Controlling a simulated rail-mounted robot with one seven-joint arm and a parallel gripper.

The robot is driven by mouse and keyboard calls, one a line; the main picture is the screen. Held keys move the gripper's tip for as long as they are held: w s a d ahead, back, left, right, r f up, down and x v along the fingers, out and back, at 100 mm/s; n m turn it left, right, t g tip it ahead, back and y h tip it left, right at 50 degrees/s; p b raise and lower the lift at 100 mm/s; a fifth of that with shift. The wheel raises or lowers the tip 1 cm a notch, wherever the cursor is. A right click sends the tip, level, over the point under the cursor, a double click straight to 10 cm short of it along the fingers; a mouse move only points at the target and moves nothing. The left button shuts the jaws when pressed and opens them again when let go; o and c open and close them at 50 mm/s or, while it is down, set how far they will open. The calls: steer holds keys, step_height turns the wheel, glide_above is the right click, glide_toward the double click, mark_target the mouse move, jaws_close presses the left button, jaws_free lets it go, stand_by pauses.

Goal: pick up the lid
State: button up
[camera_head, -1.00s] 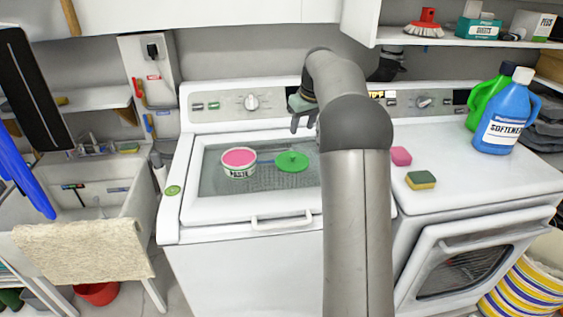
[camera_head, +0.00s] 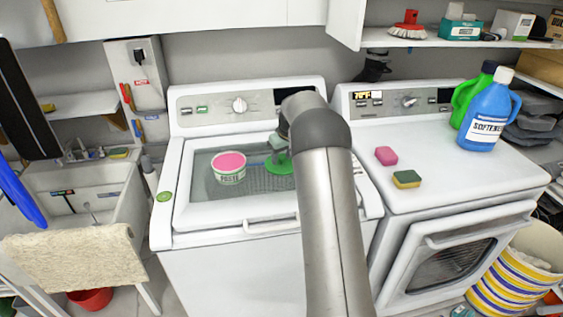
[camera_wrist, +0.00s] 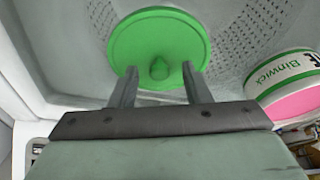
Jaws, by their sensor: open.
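The lid (camera_head: 279,168) is a green disc with a small knob in its middle. It lies on the washer's glass top, and my arm partly hides it in the head view. In the wrist view the lid (camera_wrist: 150,35) is just past my fingertips, with its knob between the two fingers' lines. My gripper (camera_wrist: 158,75) is open, with a clear gap between the fingers and nothing held. In the head view my gripper (camera_head: 277,152) is at the lid. I cannot tell whether the fingers touch it.
A tub with pink contents (camera_head: 229,168) stands close left of the lid; the tub (camera_wrist: 285,85) is right in the wrist view. A small green disc (camera_head: 164,197) lies on the washer's left edge. A pink sponge (camera_head: 386,156), a yellow-green sponge (camera_head: 406,179) and bottles (camera_head: 488,115) stand on the dryer.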

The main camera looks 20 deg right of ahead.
jaws_close()
